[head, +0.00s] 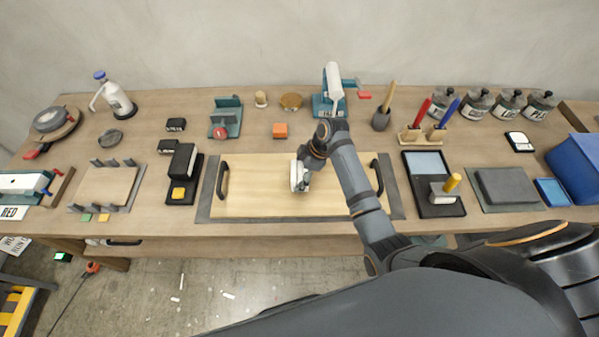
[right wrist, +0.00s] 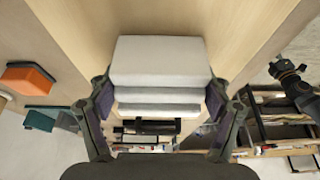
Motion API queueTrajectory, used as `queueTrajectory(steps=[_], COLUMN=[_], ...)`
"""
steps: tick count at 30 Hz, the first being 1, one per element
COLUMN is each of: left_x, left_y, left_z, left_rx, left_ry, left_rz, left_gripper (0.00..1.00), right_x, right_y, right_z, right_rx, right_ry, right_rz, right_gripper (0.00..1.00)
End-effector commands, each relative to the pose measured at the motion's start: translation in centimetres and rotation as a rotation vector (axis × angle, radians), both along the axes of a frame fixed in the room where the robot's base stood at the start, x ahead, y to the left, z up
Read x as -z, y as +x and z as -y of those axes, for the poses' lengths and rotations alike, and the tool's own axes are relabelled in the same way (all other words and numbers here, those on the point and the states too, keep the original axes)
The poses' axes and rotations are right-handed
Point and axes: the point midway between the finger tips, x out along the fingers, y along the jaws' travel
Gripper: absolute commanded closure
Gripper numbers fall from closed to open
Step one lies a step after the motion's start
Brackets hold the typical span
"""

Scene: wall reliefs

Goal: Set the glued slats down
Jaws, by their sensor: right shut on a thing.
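My right gripper (head: 308,165) is over the middle of a light wooden board (head: 255,185) with a black handle at each end. A whitish piece (head: 297,176) shows at its jaws. In the right wrist view my right gripper (right wrist: 160,105) is shut on the glued slats (right wrist: 160,62), a pale grey-white stack with stepped layers, between its two dark fingers. Pale wood fills the view beyond them. I cannot tell whether the slats touch the board. My left gripper is not in the head view.
A grey mat (head: 398,190) borders the board. To the right are a black tray (head: 428,165) and a grey slab (head: 505,186).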

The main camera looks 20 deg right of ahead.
Motion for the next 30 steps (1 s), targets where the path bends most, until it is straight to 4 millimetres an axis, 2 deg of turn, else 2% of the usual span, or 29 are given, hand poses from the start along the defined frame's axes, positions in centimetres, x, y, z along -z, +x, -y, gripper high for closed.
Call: queueTrajectory(steps=[11, 12, 16, 26, 30], left_x=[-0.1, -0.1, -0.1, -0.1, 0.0], left_y=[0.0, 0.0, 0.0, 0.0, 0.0], left_z=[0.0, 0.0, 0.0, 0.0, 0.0], left_rx=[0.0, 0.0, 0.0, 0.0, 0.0], left_ry=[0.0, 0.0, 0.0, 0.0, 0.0], left_rz=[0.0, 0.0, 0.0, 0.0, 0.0], left_gripper=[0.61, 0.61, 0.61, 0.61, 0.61], right_x=[0.7, 0.7, 0.6, 0.6, -0.4], right_y=[0.0, 0.0, 0.0, 0.0, 0.0], right_z=[0.0, 0.0, 0.0, 0.1, 0.5], right_rx=[0.001, 0.001, 0.001, 0.001, 0.002], right_ry=[-0.001, -0.001, -0.001, -0.001, -0.002], right_rz=[0.002, 0.002, 0.002, 0.002, 0.005], right_gripper=[0.58, 0.17, 0.0, 0.0, 0.0])
